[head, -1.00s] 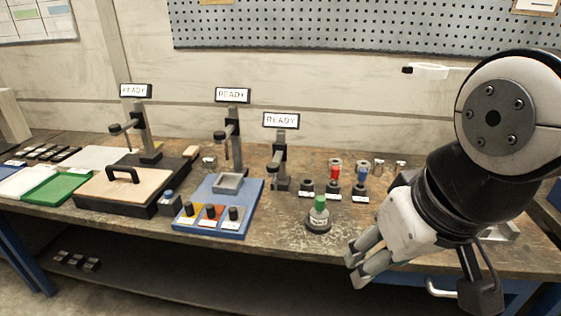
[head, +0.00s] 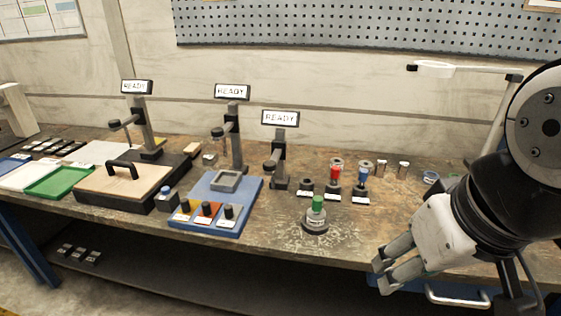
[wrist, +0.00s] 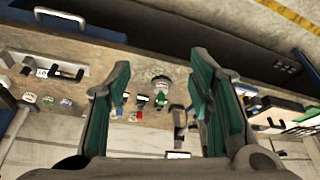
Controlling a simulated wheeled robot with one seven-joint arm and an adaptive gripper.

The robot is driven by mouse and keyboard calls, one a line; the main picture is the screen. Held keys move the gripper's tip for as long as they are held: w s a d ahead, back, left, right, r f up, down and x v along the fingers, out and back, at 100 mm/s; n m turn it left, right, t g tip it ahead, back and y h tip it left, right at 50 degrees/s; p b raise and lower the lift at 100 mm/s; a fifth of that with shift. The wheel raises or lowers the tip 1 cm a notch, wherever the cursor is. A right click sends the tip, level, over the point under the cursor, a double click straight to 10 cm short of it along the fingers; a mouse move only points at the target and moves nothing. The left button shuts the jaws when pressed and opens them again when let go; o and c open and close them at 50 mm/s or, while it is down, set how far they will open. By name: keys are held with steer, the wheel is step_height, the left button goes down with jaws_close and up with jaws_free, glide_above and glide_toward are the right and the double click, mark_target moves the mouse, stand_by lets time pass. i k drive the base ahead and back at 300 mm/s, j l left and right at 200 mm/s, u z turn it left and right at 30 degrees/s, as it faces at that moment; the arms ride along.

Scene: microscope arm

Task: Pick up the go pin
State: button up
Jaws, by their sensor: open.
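A green-topped pin (head: 318,204), which I take for the go pin, stands upright in a round dark base (head: 316,226) with a pale label, near the bench's front edge. The label is too small to read. In the wrist view the green pin (wrist: 160,99) shows between my fingers, some way off. My gripper (head: 381,275) is open and empty, to the right of the pin and nearer the front edge, apart from it. Its green-lined fingers (wrist: 158,75) stand wide in the wrist view.
Red (head: 335,174) and blue (head: 364,172) pins stand in holders behind the green one, beside a dark holder (head: 305,188). Three stands with READY signs (head: 280,118) rise behind. A blue tray (head: 243,206) with knobs lies left. Bare bench lies right of the green pin.

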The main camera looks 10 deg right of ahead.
mark_target(317, 205)
steer(key=i+l, duration=0.85)
steer(key=l, duration=0.2)
steer(key=i+j+u, duration=0.05)
